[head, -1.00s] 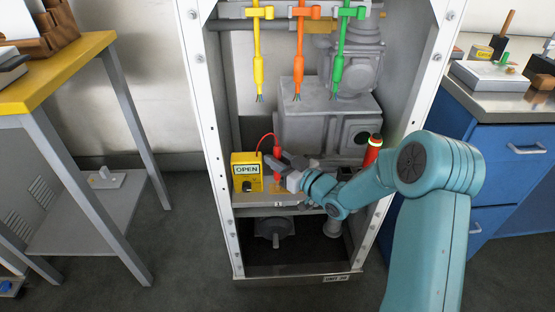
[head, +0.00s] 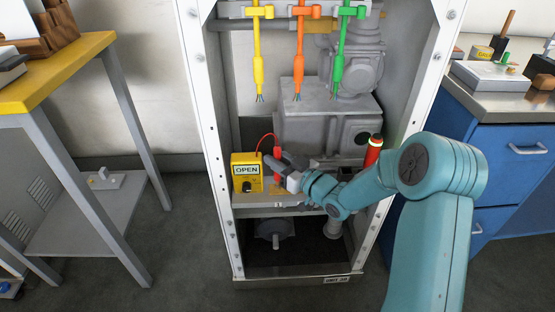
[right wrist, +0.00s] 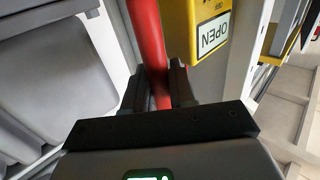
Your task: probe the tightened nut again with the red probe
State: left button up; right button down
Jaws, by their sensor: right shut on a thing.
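My right gripper (head: 274,164) is shut on the red probe (head: 277,153), which stands roughly upright above the cabinet's shelf. In the right wrist view, the red probe (right wrist: 149,50) runs between the two fingers (right wrist: 161,90). A thin red lead joins the probe to the yellow tester box (head: 246,172), whose display reads OPEN; it also reads OPEN in the right wrist view (right wrist: 213,34). I cannot make out the nut, and the probe's tip is too small to tell whether it touches anything. My left gripper is not in view.
Grey machinery (head: 315,130) is behind. White cabinet posts (head: 212,130) flank the opening.

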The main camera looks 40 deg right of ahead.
aim_at(280, 149)
jog(key=shift+f+b, duration=0.35)
jog(key=shift+b, duration=0.2)
dwell(0.8)
jog(key=shift+r+p, duration=1.5)
jog(key=shift+r, duration=1.1)
jog(key=shift+a, duration=0.1)
